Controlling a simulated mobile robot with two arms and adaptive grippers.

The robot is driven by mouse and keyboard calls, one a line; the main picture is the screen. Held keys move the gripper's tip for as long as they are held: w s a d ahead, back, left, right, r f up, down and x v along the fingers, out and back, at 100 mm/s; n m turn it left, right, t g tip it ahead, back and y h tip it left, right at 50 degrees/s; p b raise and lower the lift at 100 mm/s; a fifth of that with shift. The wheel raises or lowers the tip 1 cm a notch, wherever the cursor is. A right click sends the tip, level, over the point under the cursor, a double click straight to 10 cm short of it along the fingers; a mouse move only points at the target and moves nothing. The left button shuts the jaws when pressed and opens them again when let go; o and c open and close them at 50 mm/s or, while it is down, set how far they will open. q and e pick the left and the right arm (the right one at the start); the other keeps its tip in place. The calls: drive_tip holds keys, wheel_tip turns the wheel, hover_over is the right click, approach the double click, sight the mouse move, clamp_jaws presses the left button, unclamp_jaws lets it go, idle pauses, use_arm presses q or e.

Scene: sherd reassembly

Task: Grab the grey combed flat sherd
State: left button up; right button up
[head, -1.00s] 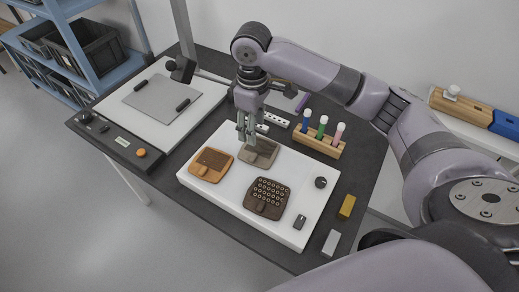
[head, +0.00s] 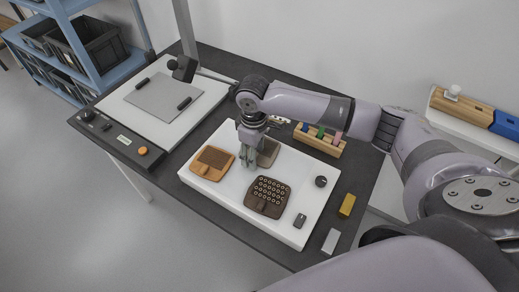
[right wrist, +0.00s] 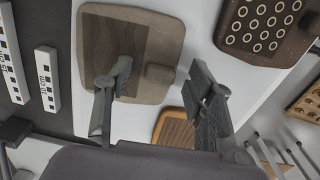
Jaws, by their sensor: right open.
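The grey combed flat sherd (head: 269,152) lies on the white board, partly hidden behind my right gripper (head: 247,157) in the head view. In the right wrist view the sherd (right wrist: 165,30) is grey-brown with a darker combed patch and a small raised lug (right wrist: 160,74). My right gripper (right wrist: 160,75) is open and empty, pointing down over the sherd's lug side. The lug shows between its two fingers. I cannot tell the exact height of the fingertips above the sherd. My left gripper is not in view.
An orange-brown combed sherd (head: 212,163) lies close on the left, and a dark ringed sherd (head: 268,197) nearer the front. The white board (head: 225,195) has free room between them. A wooden rack with coloured vials (head: 319,140) stands behind.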

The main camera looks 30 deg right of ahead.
drive_tip(key=shift+c, duration=0.4)
clamp_jaws()
